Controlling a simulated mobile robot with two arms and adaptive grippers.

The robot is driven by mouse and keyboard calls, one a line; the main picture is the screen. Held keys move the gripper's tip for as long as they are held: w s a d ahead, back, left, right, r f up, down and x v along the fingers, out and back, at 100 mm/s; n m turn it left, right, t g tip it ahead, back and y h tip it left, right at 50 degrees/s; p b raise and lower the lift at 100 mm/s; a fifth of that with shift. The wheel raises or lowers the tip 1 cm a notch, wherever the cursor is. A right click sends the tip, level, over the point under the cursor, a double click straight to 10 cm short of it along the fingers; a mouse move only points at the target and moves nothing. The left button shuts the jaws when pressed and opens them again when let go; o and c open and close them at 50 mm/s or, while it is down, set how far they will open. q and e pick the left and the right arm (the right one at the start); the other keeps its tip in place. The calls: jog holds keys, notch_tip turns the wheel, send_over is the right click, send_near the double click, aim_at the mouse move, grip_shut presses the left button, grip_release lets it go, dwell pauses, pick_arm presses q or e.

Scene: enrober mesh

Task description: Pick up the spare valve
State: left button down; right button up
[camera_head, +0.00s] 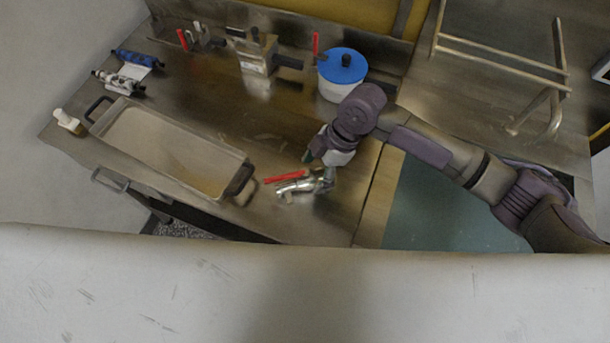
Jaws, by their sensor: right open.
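The spare valve (295,186), a shiny metal body with a red lever handle, lies on the steel worktop near its front edge, right of the long tray. My right gripper (319,168) comes in from the right and hangs just above the valve's right end. It is open. The gripper and wrist cover part of that end, and I cannot tell whether the fingers touch the valve. My left gripper is out of view.
A long steel tray (120,108) with dark handles fills the left worktop (215,115). A white tub with a blue lid (343,66) stands behind my right wrist. Metal fittings with red handles (183,40) stand at the back. A bent tube frame (500,62) is at right.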

jog(key=shift+x, duration=1.1)
grip_shut()
